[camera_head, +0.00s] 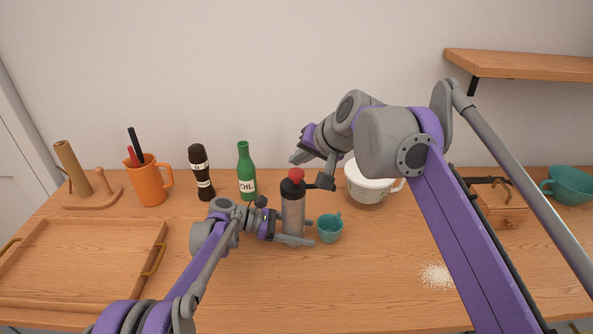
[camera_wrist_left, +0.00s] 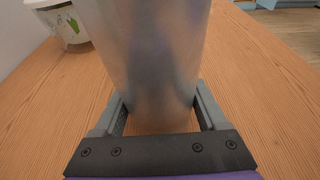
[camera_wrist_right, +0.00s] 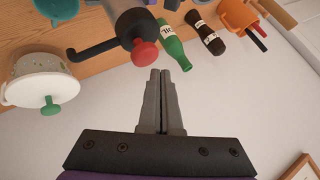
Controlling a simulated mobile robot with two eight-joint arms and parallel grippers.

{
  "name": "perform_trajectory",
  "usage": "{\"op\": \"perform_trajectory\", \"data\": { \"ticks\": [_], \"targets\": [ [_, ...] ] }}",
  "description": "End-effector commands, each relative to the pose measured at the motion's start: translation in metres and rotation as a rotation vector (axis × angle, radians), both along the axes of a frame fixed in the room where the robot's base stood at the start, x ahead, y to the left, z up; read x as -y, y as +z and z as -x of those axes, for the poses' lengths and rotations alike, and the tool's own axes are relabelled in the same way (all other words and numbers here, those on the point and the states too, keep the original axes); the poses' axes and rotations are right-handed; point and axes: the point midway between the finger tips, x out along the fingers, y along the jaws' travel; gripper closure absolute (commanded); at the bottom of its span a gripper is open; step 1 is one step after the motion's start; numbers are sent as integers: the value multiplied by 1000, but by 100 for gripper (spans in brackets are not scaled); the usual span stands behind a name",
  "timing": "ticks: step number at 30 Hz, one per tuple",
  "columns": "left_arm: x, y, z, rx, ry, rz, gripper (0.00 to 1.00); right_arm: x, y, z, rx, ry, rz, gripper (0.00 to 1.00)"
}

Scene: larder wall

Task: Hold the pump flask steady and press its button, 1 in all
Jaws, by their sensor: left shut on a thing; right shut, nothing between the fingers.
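The pump flask (camera_head: 293,212) stands upright on the counter, with a grey metal body, a black top with a spout and a red button (camera_head: 296,175). My left gripper (camera_head: 292,240) is shut around the flask's lower body; in the left wrist view the metal body (camera_wrist_left: 155,60) fills the space between the fingers. My right gripper (camera_head: 309,160) is shut and empty, up near the flask's top. In the right wrist view, its closed fingers (camera_wrist_right: 158,85) are close to the red button (camera_wrist_right: 145,52), with a visible gap in the picture. A teal cup (camera_head: 330,228) stands beside the flask, under the spout side.
A white lidded pot (camera_head: 368,187) is behind right. A green oil bottle (camera_head: 246,172), a dark bottle (camera_head: 202,174) and an orange jug (camera_head: 150,184) stand left. A wooden tray (camera_head: 80,262) lies at far left. White grains (camera_head: 437,275) lie at front right. A shelf (camera_head: 520,64) hangs upper right.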

Motion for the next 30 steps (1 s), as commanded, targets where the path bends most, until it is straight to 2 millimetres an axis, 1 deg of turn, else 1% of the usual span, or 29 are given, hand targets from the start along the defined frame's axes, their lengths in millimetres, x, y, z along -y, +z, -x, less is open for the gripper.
{"op": "perform_trajectory", "data": {
  "ticks": [14,24,30],
  "targets": [
    [0,0,0,0,0,0,57,0,0,0,0,0,0,100],
    [0,0,0,0,0,0,57,0,-8,0,0,0,0,100],
    [0,0,0,0,0,-1,57,0,-9,0,0,0,0,100]
  ]
}}
